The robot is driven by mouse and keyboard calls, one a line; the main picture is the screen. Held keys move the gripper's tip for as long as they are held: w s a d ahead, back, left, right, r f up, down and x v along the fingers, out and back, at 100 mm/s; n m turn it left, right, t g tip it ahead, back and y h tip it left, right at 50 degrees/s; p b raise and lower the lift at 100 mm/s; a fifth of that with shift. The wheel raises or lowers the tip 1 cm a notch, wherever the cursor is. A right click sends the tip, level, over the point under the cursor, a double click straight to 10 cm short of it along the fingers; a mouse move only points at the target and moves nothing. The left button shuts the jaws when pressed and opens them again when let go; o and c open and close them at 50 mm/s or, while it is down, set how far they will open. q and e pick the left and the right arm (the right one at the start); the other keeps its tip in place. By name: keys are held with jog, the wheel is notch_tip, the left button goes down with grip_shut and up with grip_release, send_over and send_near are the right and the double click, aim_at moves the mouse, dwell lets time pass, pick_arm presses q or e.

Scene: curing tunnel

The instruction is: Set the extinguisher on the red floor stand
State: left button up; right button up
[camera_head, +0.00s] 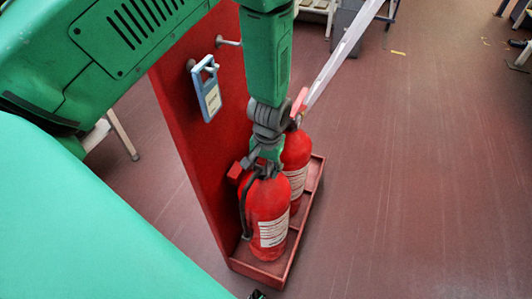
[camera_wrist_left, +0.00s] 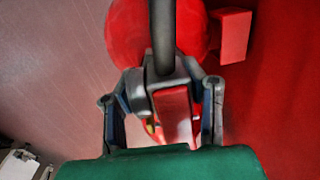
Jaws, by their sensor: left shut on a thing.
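The red floor stand (camera_head: 205,150) has an upright back panel and a low tray with a raised rim (camera_head: 296,240). The front red extinguisher (camera_head: 267,205), with a white label and black hose, is upright within the tray outline; I cannot tell whether its base touches the tray floor. My left gripper (camera_head: 262,158) comes from above and is shut on its valve and handle. In the left wrist view the fingers (camera_wrist_left: 160,100) straddle the grey valve head, and the red cylinder (camera_wrist_left: 125,35) shows behind. My right gripper is not in view.
A second red extinguisher (camera_head: 297,155) stands just behind the held one in the tray. A blue-and-white tag (camera_head: 207,94) hangs on the panel beside my arm. A long pale bar (camera_head: 343,55) slants up behind. The floor to the right is largely clear.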

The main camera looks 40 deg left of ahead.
pick_arm(q)
jog(key=shift+w+f+b, duration=0.1)
jog(key=shift+f+b, duration=0.2)
jog(key=shift+f, duration=0.2)
dwell(0.6)
jog(key=o, duration=1.4)
jog(key=shift+d, duration=0.1)
jog(key=r, duration=1.2)
jog(key=shift+d, duration=0.3)
